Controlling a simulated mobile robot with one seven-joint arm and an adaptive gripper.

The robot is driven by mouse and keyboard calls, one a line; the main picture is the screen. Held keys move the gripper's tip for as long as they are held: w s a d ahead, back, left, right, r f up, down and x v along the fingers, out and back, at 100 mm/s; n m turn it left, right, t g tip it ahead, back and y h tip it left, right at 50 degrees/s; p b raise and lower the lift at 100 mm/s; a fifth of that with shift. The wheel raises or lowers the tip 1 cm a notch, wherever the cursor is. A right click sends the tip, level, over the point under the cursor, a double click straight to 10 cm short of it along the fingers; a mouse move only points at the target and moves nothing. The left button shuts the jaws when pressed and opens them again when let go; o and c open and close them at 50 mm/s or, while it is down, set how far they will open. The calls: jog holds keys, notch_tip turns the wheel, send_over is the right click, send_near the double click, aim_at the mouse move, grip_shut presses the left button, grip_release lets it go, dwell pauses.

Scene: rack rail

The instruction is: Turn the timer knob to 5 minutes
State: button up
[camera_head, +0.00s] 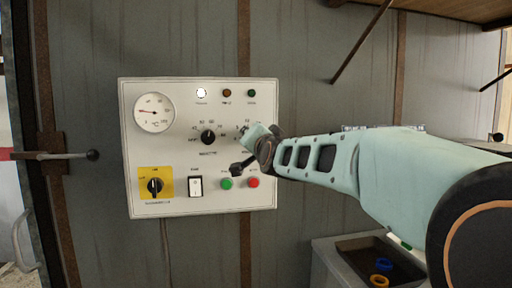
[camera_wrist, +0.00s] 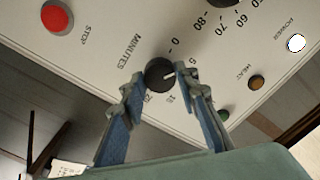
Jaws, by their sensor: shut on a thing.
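The timer knob (camera_wrist: 157,66) is a round black dial marked MINUTES on a white panel in the wrist view. Its white pointer line points right, towards the right-hand finger near the 5 mark (camera_wrist: 193,60); the exact reading is hard to tell because the finger covers part of the scale. My gripper (camera_wrist: 156,78) has one blue-grey finger on each side of the knob and is shut on it. In the head view my gripper (camera_head: 244,149) is at the panel's right side and hides the timer knob.
The control panel (camera_head: 180,208) carries a dial gauge (camera_head: 154,112), a temperature knob (camera_head: 208,137), a yellow-backed switch (camera_head: 155,185), a rocker switch (camera_head: 195,186), and green (camera_head: 226,184) and red (camera_head: 253,182) buttons below my gripper. A grey bin (camera_head: 330,258) stands lower right.

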jog(key=shift+r+m, duration=0.1)
jog(key=shift+m, duration=0.3)
jog(key=o, duration=1.1)
jog(key=shift+o, duration=0.2)
